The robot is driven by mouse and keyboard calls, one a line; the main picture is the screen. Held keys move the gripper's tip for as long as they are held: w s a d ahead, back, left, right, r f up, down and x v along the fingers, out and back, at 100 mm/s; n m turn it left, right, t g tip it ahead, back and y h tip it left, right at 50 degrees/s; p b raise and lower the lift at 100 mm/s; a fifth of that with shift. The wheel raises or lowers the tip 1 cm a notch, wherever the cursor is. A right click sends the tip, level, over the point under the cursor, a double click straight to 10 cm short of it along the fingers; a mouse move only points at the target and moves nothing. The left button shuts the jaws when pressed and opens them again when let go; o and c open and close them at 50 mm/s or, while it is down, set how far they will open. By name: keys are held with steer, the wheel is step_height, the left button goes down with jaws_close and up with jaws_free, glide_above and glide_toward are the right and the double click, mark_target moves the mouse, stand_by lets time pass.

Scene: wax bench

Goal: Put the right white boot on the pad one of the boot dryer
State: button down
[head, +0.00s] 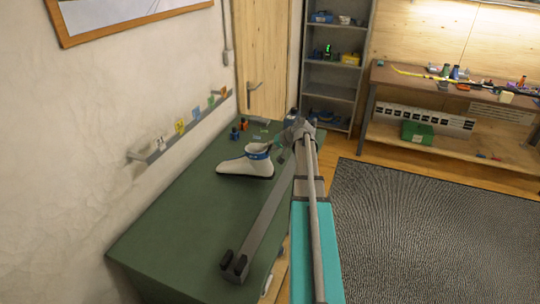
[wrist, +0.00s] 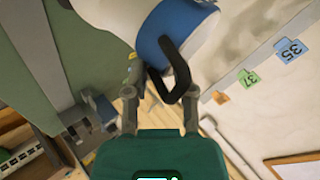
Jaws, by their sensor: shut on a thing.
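A white boot (head: 245,166) with a blue cuff shows above the green table in the head view, toe pointing left. Its blue cuff (wrist: 170,30) and a black pull loop (wrist: 182,75) fill the top middle of the wrist view. My gripper (wrist: 160,100) has its two fingers at the black loop and is shut on it; it also shows beside the cuff in the head view (head: 281,152). I cannot tell whether the sole touches the table. A long grey bar with black pads at its near end, apparently the boot dryer (head: 264,225), lies on the table; its far end is hidden by my arm.
The green table (head: 185,225) is clear left of the bar. A wall rail (head: 155,148) with coloured number tags runs along the left. Small bottles (head: 238,130) stand at the table's far end. Shelves (head: 330,90) and a workbench (head: 450,80) stand beyond.

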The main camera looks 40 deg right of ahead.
steer(key=shift+w+d+f, duration=0.15)
steer(key=shift+w+f, duration=0.1)
steer(key=shift+f, duration=0.15)
step_height(320, 180, down, 3)
steer(key=b, duration=0.3)
steer(key=shift+r, duration=0.1)
steer(key=shift+c, duration=2.3)
jaws_free()
steer(key=shift+s+r, duration=0.1)
steer(key=p+v, duration=0.7)
steer(key=v, duration=0.4)
steer(key=shift+s+r+p, duration=0.25)
steer(key=shift+s+p, duration=0.05)
steer(key=shift+p, duration=0.05)
